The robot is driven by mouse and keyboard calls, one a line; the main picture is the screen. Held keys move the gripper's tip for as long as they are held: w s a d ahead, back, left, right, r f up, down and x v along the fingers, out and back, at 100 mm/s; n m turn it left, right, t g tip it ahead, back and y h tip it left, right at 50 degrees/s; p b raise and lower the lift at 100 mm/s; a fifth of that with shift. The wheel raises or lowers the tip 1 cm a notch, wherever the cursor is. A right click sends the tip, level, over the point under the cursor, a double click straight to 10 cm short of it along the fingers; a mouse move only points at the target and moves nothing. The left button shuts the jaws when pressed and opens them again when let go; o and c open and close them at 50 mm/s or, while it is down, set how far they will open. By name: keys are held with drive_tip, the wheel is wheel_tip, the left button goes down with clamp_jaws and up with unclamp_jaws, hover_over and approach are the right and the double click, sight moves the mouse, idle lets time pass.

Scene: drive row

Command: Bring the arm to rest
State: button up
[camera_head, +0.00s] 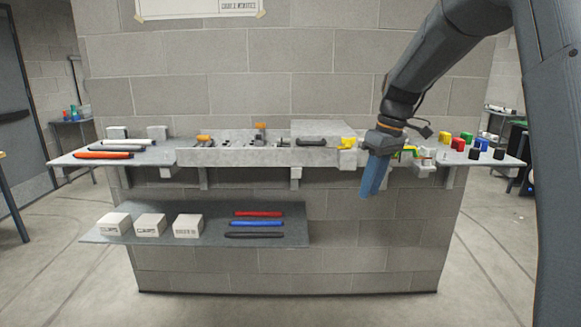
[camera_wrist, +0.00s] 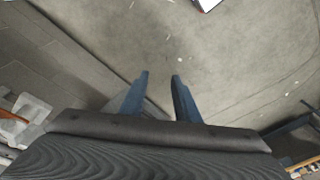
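My gripper (camera_head: 368,192) hangs from my arm in front of the right part of the wall shelf, with its blue fingers pointing down. My arm reaches in from the upper right of the head view.
A lower shelf (camera_head: 195,236) holds white boxes (camera_head: 150,225) and coloured rods (camera_head: 257,224). The floor (camera_head: 60,275) is clear in front. A door (camera_head: 22,110) is at left.

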drive_tip(key=s+f+m, duration=0.2)
drive_tip(key=s+f, duration=0.3)
drive_tip(key=s, duration=0.3)
drive_tip(key=s+a+f+m+h, duration=0.1)
drive_tip(key=s+f+m, duration=0.2)
drive_tip(key=s, duration=0.6)
drive_tip(key=s+f+m+h, duration=0.1)
drive_tip(key=s+f+m, duration=0.2)
drive_tip(key=s+f, duration=0.4)
drive_tip(key=shift+s+a+f+t, duration=0.2)
drive_tip(key=shift+s+t, duration=0.2)
drive_tip(key=shift+s, duration=0.85)
drive_tip(key=shift+o, duration=0.3)
